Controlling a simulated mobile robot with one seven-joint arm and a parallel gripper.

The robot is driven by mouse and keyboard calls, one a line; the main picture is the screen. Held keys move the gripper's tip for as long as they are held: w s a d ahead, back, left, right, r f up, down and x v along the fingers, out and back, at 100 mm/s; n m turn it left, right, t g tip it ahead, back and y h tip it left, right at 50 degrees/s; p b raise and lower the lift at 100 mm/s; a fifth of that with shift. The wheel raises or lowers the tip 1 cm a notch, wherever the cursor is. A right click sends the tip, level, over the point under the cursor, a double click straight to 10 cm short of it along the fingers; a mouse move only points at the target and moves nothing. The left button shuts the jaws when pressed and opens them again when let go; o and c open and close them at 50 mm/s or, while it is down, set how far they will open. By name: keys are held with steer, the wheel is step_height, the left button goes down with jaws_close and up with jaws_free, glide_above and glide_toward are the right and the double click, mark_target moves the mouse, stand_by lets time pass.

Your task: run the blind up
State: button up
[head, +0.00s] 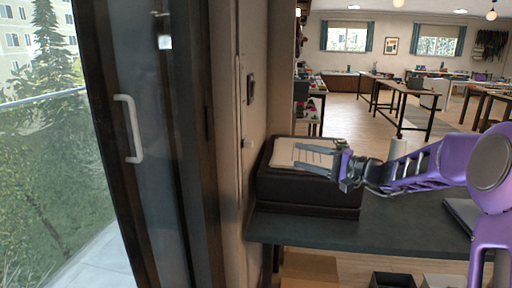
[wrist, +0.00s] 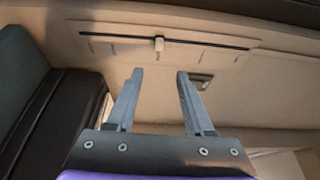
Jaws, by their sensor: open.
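On the beige wall beside the glass door, a small light slider knob (head: 247,144) shows in the head view. My gripper (head: 298,157) is open and empty, pointing left toward the wall above the black box. In the wrist view its two fingers (wrist: 160,72) are apart, with the knob beyond them and clear of both. I cannot make out a blind on the glass door.
A black box (head: 305,193) with a paper sheet (head: 290,152) on top stands on a dark table (head: 390,225) under my gripper. A glass door (head: 170,120) with a white handle (head: 130,128) is at left. A dark wall plate (head: 250,88) is above the knob.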

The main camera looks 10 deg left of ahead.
mark_target(247, 144)
steer(key=x, duration=1.6)
steer(key=shift+a, duration=0.1)
jaws_close()
stand_by(0.7)
